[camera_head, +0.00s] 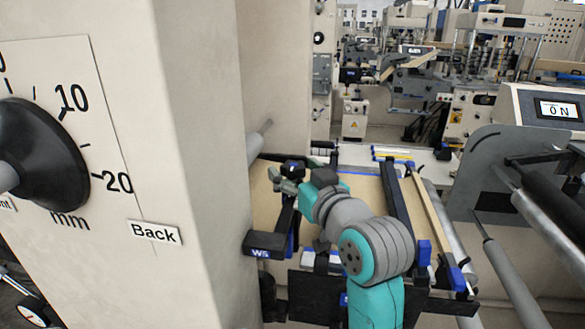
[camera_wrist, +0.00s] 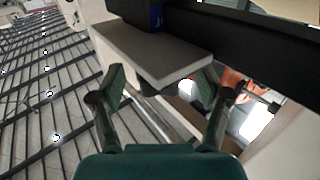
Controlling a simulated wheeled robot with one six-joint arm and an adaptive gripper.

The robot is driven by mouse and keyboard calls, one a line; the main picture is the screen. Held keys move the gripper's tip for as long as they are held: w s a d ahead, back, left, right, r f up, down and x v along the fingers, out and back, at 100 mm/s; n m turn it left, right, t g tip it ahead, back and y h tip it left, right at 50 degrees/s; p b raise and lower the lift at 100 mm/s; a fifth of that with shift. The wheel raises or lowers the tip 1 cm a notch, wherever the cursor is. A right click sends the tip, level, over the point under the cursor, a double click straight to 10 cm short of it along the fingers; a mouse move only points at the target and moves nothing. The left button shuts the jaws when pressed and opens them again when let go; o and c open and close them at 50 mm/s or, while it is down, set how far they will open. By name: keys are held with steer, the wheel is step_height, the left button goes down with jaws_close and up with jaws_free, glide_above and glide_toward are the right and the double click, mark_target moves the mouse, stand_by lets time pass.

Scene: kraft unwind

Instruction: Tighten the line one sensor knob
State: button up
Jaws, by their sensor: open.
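My gripper (camera_head: 284,178) is at the end of my teal and grey arm, beside the machine's beige column and near a dark rail. In the wrist view my gripper (camera_wrist: 165,95) has its two green fingers spread apart. A grey plate (camera_wrist: 155,55) lies across the view just beyond and between the fingertips. A blue and black block (camera_wrist: 142,13) sits above the plate. A small dark part (camera_wrist: 180,89) shows under the plate, between the fingers; I cannot tell whether it is the sensor knob. No line one label is readable.
A black box marked W5 (camera_head: 268,246) juts out below my gripper. The beige column (camera_head: 190,130) carries a large black dial (camera_head: 40,155) on the left. Rollers (camera_head: 515,280) and a panel reading "0 N" (camera_head: 556,109) stand right. A black bar (camera_wrist: 250,40) crosses the wrist view.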

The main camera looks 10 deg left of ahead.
steer(key=v, duration=1)
steer(key=shift+s, duration=0.25)
steer(key=shift+d, duration=0.15)
